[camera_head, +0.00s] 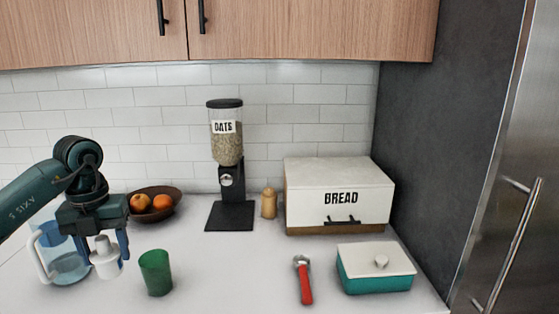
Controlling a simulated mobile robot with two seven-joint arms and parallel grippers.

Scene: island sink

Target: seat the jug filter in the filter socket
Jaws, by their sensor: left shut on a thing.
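My left gripper (102,246) is at the left of the counter, pointing down. It is shut on the white jug filter (106,268), which hangs upright between its fingers. A clear bluish jug (70,268) with a white handle stands just left of the filter, partly hidden behind the gripper. I cannot make out the filter socket; the top of the jug is mostly covered by my gripper. Whether the filter touches the jug is unclear. My right gripper is out of view.
A green cup (156,273) stands close to the right of the filter. Behind are a fruit bowl (170,212), an oats dispenser (228,180) and a bread box (340,197). A red-handled tool (305,283) and a teal dish (375,275) lie right. The counter's middle is clear.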

